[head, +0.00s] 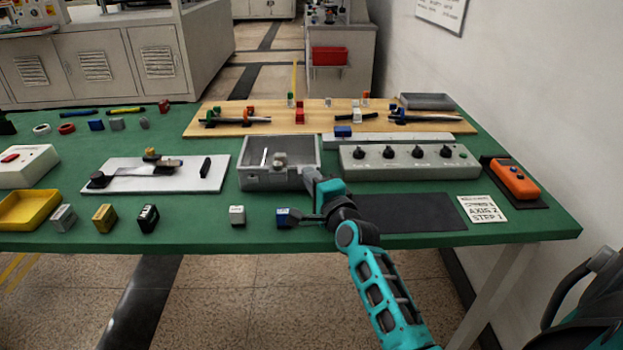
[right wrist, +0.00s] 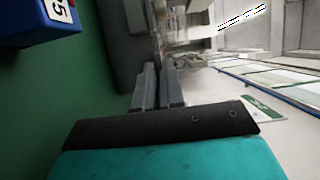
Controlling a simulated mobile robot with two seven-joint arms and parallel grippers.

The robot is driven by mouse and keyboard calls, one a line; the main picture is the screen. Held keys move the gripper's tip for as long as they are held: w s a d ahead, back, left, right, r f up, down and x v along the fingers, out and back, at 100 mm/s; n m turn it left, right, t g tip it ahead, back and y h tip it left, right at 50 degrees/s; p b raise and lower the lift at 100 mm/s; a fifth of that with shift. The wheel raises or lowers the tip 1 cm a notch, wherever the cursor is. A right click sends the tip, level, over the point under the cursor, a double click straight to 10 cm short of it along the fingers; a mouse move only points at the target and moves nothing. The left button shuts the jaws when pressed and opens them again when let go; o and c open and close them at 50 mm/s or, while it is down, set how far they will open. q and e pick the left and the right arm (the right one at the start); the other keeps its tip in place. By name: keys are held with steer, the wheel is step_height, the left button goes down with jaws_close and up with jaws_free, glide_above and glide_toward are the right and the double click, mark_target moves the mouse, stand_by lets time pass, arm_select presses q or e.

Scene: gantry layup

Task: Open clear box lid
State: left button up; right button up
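The box (head: 246,181) is a grey case near the middle of the green table. A pale knob-like piece (head: 280,159) and a thin white strip show within its rim. I cannot clearly tell the clear lid from the interior. My right gripper (head: 297,219) is in front of the box, low over the table's front edge, pointing left beside a small blue block (head: 283,213). In the right wrist view its two grey fingers (right wrist: 159,86) lie close together with nothing seen between them. The blue block (right wrist: 32,22) shows there at upper left, apart from the fingers. My left gripper is not in view.
A grey knob panel (head: 410,174) stands right of the box and a white board (head: 210,172) lies left. A wooden board (head: 290,126) with tools is behind. Several small blocks line the front edge. A dark mat (head: 415,213) lies right of the gripper.

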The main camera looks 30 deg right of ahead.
jaws_close()
stand_by(0.9)
